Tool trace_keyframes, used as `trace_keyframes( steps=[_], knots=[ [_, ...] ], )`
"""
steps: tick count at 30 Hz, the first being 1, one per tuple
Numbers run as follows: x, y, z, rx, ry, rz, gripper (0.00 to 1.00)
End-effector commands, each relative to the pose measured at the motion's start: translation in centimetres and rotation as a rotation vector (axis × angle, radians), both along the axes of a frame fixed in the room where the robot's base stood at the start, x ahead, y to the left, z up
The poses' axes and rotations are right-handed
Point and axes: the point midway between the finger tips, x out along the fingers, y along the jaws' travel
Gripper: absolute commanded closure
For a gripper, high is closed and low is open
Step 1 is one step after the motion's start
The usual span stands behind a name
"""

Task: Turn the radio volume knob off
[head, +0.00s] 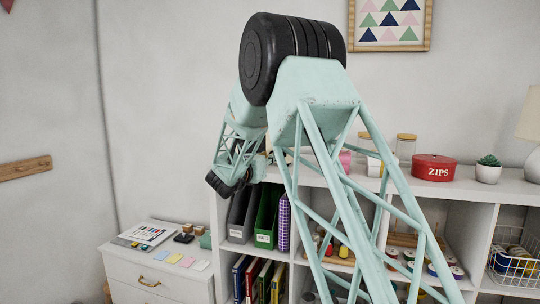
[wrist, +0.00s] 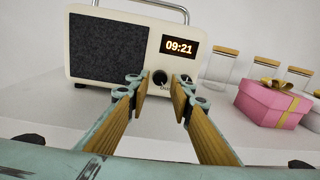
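The cream radio (wrist: 120,15) with a dark speaker grille stands upright on the white shelf top in the wrist view. Its clock display reads 09:21. A dark round knob (wrist: 160,77) sits on its front below the display, with a partly hidden label under it. My gripper (wrist: 160,90) is open, with one wood-faced finger on each side of this knob. The fingers look apart from the knob, but I cannot tell how near the tips are to the radio front. In the head view my arm hides the gripper and most or all of the radio.
A pink gift box (wrist: 272,103) and glass jars (wrist: 222,68) stand right of the radio. A red ZIPS tin (head: 433,168) and a small plant (head: 488,170) are farther right. A low drawer cabinet (head: 150,283) is at left.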

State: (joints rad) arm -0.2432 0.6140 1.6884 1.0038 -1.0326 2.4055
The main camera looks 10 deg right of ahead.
Motion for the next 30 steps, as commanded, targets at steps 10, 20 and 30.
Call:
trace_keyframes(
  steps=[10,20,30],
  knots=[
    [1.8,-1.1,0.0,0.001,0.001,0.000,0.79],
    [1.8,-1.2,0.0,0.001,0.001,0.000,0.80],
    [1.8,-1.2,-0.1,-0.001,0.001,0.000,0.96]
  ],
)
